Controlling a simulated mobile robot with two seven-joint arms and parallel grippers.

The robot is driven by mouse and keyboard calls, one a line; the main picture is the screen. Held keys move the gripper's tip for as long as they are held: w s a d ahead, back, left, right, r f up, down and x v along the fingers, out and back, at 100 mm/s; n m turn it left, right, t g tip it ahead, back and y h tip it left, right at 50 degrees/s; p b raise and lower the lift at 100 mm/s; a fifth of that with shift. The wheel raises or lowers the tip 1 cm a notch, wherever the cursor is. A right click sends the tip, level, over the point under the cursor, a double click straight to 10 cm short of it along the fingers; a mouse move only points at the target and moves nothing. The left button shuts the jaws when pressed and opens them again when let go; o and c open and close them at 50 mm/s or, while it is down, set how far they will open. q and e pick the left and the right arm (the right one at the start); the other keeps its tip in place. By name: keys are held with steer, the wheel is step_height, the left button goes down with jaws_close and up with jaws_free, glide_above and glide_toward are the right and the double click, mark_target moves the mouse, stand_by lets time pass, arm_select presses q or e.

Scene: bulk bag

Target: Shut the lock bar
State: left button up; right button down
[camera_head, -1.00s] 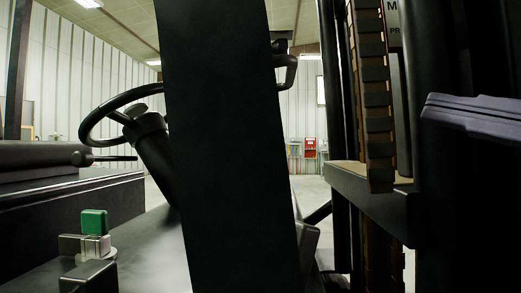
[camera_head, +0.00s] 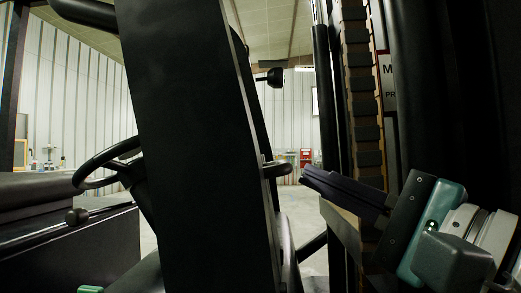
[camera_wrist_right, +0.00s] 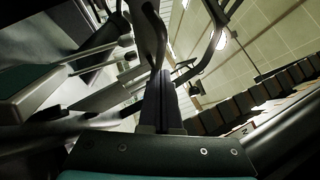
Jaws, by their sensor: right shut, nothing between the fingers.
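My right gripper (camera_head: 306,176) comes in from the lower right in the head view. Its dark fingers are together and empty, pointing left toward a dark pillar. In the right wrist view the shut fingers (camera_wrist_right: 165,75) point up the picture. I cannot pick out the lock bar with certainty. A short black bent handle (camera_head: 277,169) sticks out of the pillar's right side, a little left of the fingertips; whether they touch cannot be told. My left gripper is not clearly in view.
A dark upright pillar (camera_head: 195,150) blocks the middle of the head view. A steering wheel (camera_head: 100,165) is behind it to the left. A mast with a chain (camera_head: 361,100) stands on the right, close behind my right gripper. A red object (camera_head: 306,155) is far back.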

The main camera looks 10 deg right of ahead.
mark_target(289, 165)
steer(key=shift+w+a+r, duration=0.1)
steer(key=shift+a+r, duration=0.05)
steer(key=shift+a, duration=0.25)
steer(key=a+p, duration=0.1)
steer(key=p, duration=0.1)
steer(key=a+r+n+g+p, duration=0.1)
steer(key=p, duration=0.1)
steer(key=a+p, duration=0.1)
steer(key=p, duration=0.1)
steer(key=shift+w+r+n+g, duration=0.3)
steer(key=shift+w, duration=0.1)
steer(key=w+a+f+n+g+h+p, duration=0.1)
steer(key=w+a+f+n+g+p, duration=0.1)
steer(key=a+p, duration=0.4)
steer(key=n+p, duration=0.1)
steer(key=p, duration=0.2)
steer(key=shift+g+p, duration=0.3)
steer(key=shift+a, duration=0.1)
